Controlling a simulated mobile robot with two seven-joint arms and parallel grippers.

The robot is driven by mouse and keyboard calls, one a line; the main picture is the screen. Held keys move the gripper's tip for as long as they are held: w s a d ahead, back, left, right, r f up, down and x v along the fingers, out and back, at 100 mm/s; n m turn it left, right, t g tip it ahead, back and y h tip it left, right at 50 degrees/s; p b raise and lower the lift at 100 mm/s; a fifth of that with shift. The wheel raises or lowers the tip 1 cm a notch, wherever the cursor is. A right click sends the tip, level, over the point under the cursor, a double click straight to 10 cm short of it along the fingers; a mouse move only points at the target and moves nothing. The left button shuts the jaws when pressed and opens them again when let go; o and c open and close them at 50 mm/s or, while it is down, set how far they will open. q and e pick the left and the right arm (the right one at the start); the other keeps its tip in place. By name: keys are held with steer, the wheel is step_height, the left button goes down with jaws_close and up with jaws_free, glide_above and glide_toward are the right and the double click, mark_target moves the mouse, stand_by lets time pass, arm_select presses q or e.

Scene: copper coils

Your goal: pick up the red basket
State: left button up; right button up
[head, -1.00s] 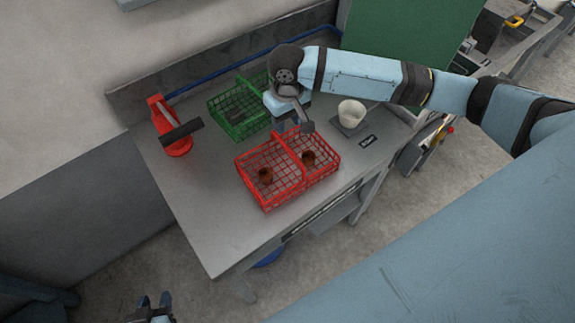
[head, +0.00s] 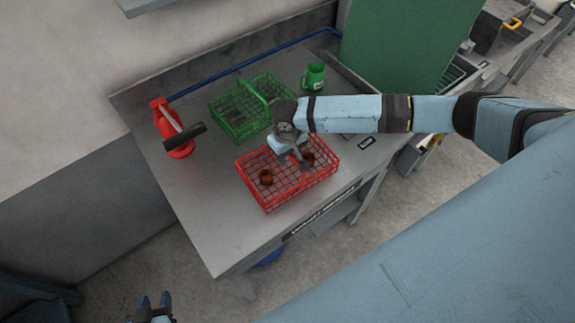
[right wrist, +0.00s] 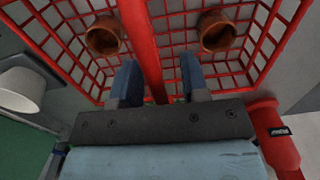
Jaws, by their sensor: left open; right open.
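The red basket (head: 300,192) stands on the grey table near its front edge, with two brown coils (head: 266,177) inside. My right gripper (head: 302,162) is open above the basket's middle and hides part of the handle in the head view. In the right wrist view, the red handle bar (right wrist: 139,40) runs between the two open blue-grey fingers (right wrist: 158,80). No grip on it shows. The coils (right wrist: 104,36) lie on either side of the handle. My left gripper (head: 155,306) is open and empty at the bottom of the head view, away from the table.
A green basket (head: 226,123) stands just behind the red one, with a green mug (head: 314,76) to its right. A red object with a black part (head: 170,130) stands at the left. A white cup (right wrist: 20,88) shows in the right wrist view. The table's front left is clear.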

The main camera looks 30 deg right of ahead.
steer(key=shift+f, duration=0.25)
jaws_close()
steer(key=shift+r, duration=0.15)
